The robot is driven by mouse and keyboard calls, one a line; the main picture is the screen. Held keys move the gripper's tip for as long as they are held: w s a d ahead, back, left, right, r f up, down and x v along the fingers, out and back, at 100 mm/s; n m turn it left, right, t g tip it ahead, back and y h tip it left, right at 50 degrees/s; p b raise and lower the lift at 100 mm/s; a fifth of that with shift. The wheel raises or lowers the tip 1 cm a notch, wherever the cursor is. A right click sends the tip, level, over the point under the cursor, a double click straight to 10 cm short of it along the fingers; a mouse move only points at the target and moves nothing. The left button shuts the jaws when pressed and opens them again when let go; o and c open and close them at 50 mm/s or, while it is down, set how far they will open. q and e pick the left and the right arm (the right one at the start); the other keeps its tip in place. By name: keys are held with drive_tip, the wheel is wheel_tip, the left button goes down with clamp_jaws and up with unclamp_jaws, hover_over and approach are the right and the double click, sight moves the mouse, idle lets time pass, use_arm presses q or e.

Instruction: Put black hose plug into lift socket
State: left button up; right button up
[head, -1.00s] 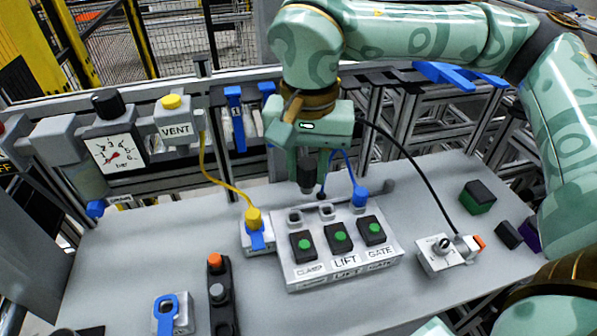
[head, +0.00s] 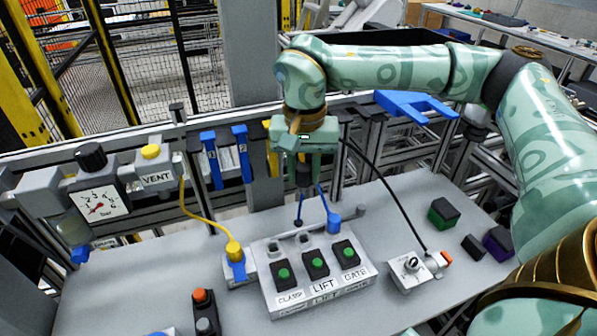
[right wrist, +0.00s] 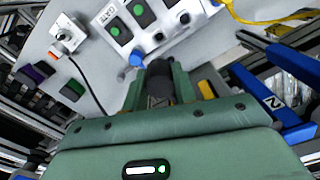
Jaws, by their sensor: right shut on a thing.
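My right gripper (head: 304,178) points down and is shut on the black hose plug (right wrist: 160,82), which shows between the fingers in the right wrist view. The plug is apart from the socket panel (head: 355,292), above and behind its socket row. The lift socket (head: 303,239) is the middle one, behind the LIFT button, and looks empty. The clamp socket (head: 274,246) to its left also looks empty. A blue plug (head: 334,224) sits in the gate socket on the right; it also shows in the right wrist view (right wrist: 136,58). My left gripper is out of view.
A yellow plug (head: 234,251) with a yellow hose stands left of the panel. A grey knob box (head: 408,271) with a black cable stands to the right. Green (head: 443,214) and purple (head: 498,242) blocks lie farther right. Blue hooks (head: 242,155) hang on the rail behind.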

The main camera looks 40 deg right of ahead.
drive_tip(key=shift+w+d, duration=0.25)
drive_tip(key=shift+d, duration=0.2)
drive_tip(key=shift+f, duration=0.15)
drive_tip(key=shift+f+b, duration=2.65)
drive_tip(key=shift+f, duration=4.75)
drive_tip(key=shift+p, duration=0.45)
drive_tip(key=shift+p, duration=0.4)
